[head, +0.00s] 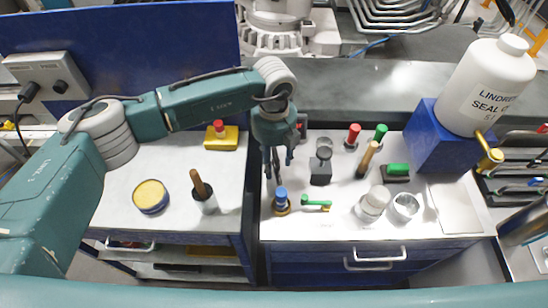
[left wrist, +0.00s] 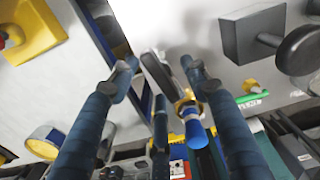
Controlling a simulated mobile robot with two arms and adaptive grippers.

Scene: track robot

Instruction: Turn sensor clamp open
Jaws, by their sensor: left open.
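My left gripper (head: 272,176) points down above the front left of the right-hand worktop. Its two fingers (left wrist: 158,68) are apart, with nothing held between them. Just below the fingertips in the head view stands a small blue-topped fitting with a brass ring (head: 281,202); in the left wrist view it (left wrist: 191,118) shows beside the right finger. A green lever with a yellow end (head: 316,203) lies to its right. A dark block with a round black knob (head: 320,166) stands behind that. I cannot tell which of these is the sensor clamp. My right gripper is out of view.
Red- and green-topped pieces (head: 353,136) stand farther back. Glass jars (head: 373,203) stand at front right, and a large white bottle (head: 487,86) on a blue block (head: 440,140). The left-hand worktop holds a yellow tin (head: 151,196) and a wooden-handled brush (head: 203,193).

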